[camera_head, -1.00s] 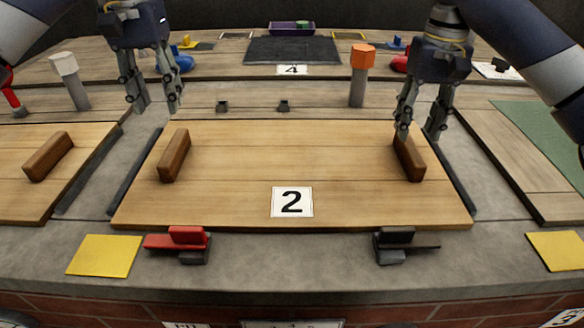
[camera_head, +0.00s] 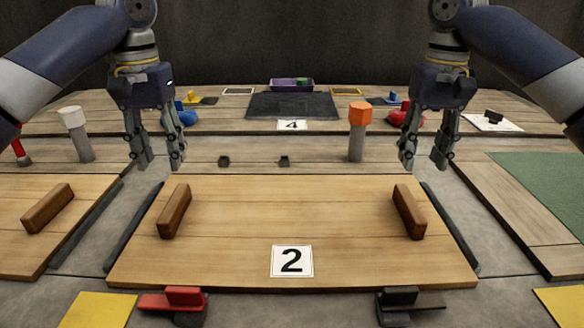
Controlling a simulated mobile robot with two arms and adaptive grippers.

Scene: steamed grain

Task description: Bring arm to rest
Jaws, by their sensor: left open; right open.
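My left gripper (camera_head: 155,163) is open and empty, pointing down over the grey strip behind the left end of the wooden board (camera_head: 290,205) marked 2. My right gripper (camera_head: 424,162) is also open and empty, pointing down behind the right end of that board. The board has a brown handle at its left (camera_head: 174,211) and one at its right (camera_head: 409,211). Both grippers are apart from the handles. Both arms come in from the upper corners and hang nearly mirror-like.
An orange-topped post (camera_head: 358,130) stands between the grippers, nearer the right one. A white-topped post (camera_head: 77,133) stands left of my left gripper. A red clamp (camera_head: 180,300) and a black clamp (camera_head: 405,304) sit at the board's front edge. A purple tray (camera_head: 292,85) is far back.

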